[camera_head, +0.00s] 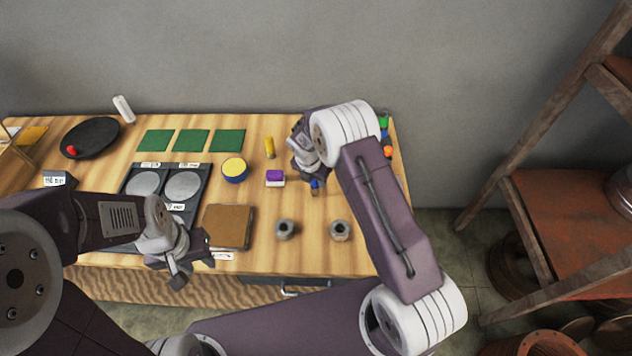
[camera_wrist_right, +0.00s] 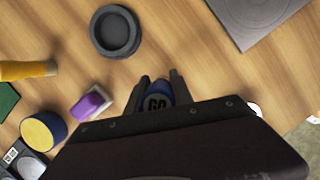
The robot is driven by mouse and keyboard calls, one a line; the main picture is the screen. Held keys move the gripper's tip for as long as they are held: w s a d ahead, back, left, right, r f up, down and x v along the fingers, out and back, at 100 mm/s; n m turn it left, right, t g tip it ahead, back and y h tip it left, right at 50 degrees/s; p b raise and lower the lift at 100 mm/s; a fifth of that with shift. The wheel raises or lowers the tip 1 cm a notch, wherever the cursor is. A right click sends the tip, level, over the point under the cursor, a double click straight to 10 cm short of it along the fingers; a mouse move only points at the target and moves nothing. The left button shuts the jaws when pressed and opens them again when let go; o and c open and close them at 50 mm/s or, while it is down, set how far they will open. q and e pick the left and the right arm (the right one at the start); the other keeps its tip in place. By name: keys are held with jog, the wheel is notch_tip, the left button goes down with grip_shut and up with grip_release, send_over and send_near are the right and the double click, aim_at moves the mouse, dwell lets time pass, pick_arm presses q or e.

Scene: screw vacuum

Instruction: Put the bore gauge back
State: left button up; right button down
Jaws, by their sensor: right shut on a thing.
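The bore gauge appears to be the small blue piece marked "GO" (camera_wrist_right: 158,96) in the right wrist view. It sits between the two fingers of my right gripper (camera_wrist_right: 158,88), which is shut on it. In the head view the blue gauge (camera_head: 315,187) shows just below my right gripper (camera_head: 312,178), over the right part of the table. Its lower end and whether it touches the table cannot be made out. My left gripper (camera_head: 190,268) is over the front edge of the table, away from the gauge; its finger gap is unclear.
A purple and white block (camera_head: 275,178), a yellow cylinder (camera_head: 269,147) and a blue-yellow tin (camera_head: 234,170) stand left of the gauge. Two grey rings (camera_head: 285,229) (camera_head: 340,230) stand in front. A brown plate (camera_head: 229,226) and a black tray (camera_head: 127,188) lie left.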

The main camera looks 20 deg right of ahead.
jog(key=shift+w+f, duration=0.15)
jog(key=shift+f, duration=0.45)
jog(key=shift+f, duration=0.1)
jog(key=c, duration=1.1)
grip_release()
jog(key=v, duration=1.2)
jog(key=s+d+r+m, duration=0.1)
jog(key=s+m, duration=0.6)
jog(key=m, duration=0.2)
jog(key=s+d+r+m+y, duration=0.1)
jog(key=s+d+m, duration=0.1)
jog(key=s+m, duration=0.6)
jog(key=s+d+r+m+g+y, duration=0.1)
jog(key=s+m, duration=0.6)
jog(key=m, duration=0.3)
jog(key=shift+s+d+m, duration=0.25)
jog(key=shift+m, duration=0.15)
